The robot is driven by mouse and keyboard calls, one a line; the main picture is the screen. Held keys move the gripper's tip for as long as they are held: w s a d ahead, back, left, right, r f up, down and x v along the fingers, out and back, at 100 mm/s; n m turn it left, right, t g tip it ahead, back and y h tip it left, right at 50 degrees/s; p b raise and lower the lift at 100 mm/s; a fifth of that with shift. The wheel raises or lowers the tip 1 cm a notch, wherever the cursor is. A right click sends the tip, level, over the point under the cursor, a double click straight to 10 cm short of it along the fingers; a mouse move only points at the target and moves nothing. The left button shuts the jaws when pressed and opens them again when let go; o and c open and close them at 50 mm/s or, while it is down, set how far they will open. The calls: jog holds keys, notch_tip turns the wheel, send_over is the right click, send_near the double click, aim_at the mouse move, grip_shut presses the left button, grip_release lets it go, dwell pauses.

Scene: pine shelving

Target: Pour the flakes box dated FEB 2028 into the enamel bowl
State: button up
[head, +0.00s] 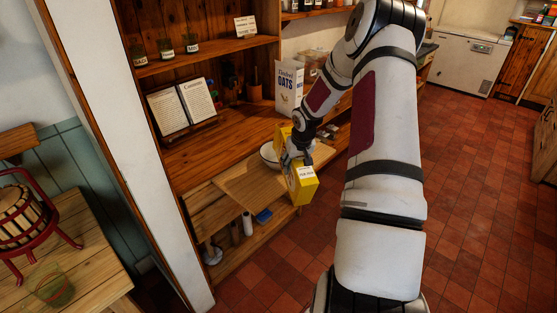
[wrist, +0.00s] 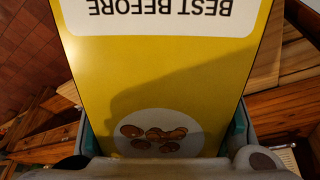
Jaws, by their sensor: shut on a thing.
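My gripper (head: 297,152) is shut on a yellow box (head: 301,190), held at the front edge of the wooden worktop. In the wrist view the box (wrist: 150,75) fills the space between the fingers; its white label reads BEST BEFORE upside down, and the date is out of frame. In the head view the label is too small to read. A white enamel bowl (head: 268,157) with a dark rim stands on the worktop just left of my gripper, partly hidden by it. Another yellow patch (head: 283,133) shows behind my gripper; I cannot tell whether it is the same box.
An OATS box (head: 289,86) stands behind the bowl. An open book (head: 183,108) rests on a stand at the left. Small jars (head: 165,49) line the upper shelf. A blue item (head: 263,216) lies on the lower shelf. The tiled floor (head: 470,200) at right is clear.

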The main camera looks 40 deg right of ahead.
jog(key=shift+w+d+r+g, duration=0.1)
jog(key=shift+w+g, duration=0.15)
jog(key=shift+g, duration=0.05)
jog(key=shift+w+d+r+g+y+b, duration=0.1)
jog(key=shift+w+r+g+y+b, duration=0.25)
jog(key=shift+b, duration=0.2)
jog(key=shift+r+g+b, duration=0.25)
jog(key=shift+r+b, duration=0.05)
jog(key=shift+d+r, duration=0.1)
dwell(0.3)
jog(key=shift+w+d+r+g+y+b, duration=0.15)
jog(key=shift+w+r+g+y+b, duration=0.35)
jog(key=shift+b, duration=0.45)
jog(key=shift+s+r, duration=0.1)
jog(key=shift+r, duration=0.1)
